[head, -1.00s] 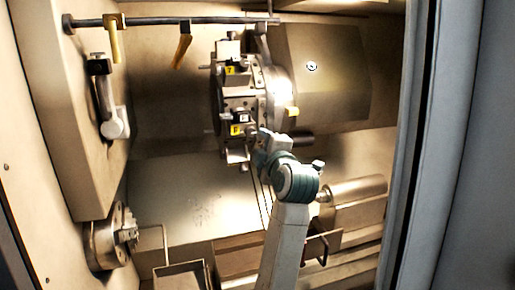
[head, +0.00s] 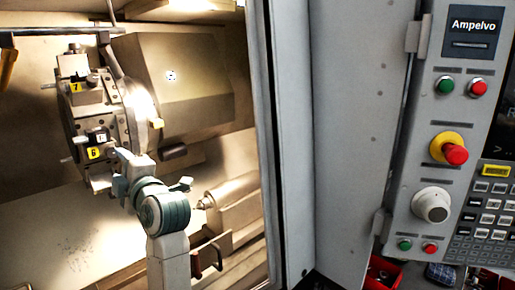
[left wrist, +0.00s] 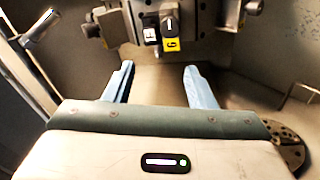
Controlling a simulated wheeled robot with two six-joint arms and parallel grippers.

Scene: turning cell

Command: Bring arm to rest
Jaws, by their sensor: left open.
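My left arm reaches up into the lathe's working space in the head view. My left gripper (head: 122,170) is just below and to the right of the turret's (head: 118,108) lower tool station, partly hidden by my own wrist. In the left wrist view, its two pale blue fingers (left wrist: 158,76) are apart with nothing between them. The tool holder with the yellow "6" label (left wrist: 171,44) is beyond the fingertips. That label also shows in the head view (head: 95,153). My right gripper is in neither view.
The door frame (head: 290,150) stands right of my arm. The control panel (head: 437,120) beyond it has several buttons and a red knob (head: 455,154). The tailstock (head: 232,203) is right of my wrist. A round chuck-like part (left wrist: 287,143) shows at the wrist view's lower right.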

